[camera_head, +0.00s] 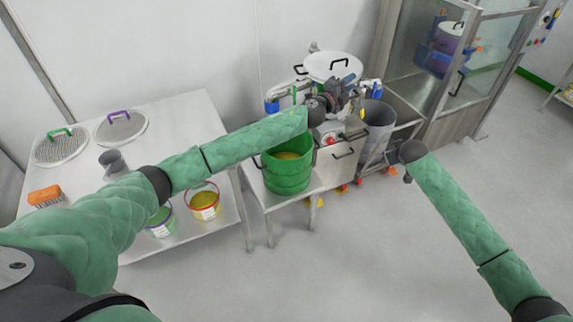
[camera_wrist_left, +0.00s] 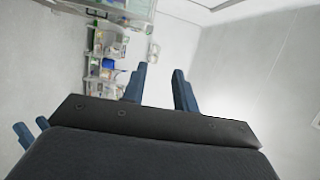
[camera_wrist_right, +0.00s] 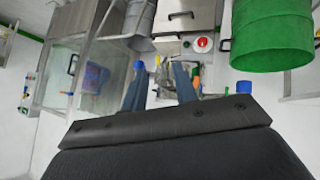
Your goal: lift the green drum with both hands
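The green drum (camera_head: 287,178) stands upright, open-topped, on a low metal stand, with yellowish material inside. My left forearm crosses the picture above its rim and hides part of its top. The drum (camera_wrist_right: 270,35) also shows at the upper right of the right wrist view, apart from the fingers. My left gripper (camera_head: 327,104) is beyond the drum, in front of the machine in the picture. Its blue fingers (camera_wrist_left: 160,85) are apart with nothing between them. My right gripper (camera_wrist_right: 160,85) is to the right of the drum, also open and empty. Neither gripper touches the drum.
A machine with a white lidded vessel (camera_head: 332,66) stands behind the drum, a grey bin (camera_head: 377,125) to its right. A steel table (camera_head: 180,118) at left holds lids and a brush (camera_head: 45,196). The floor in front is clear.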

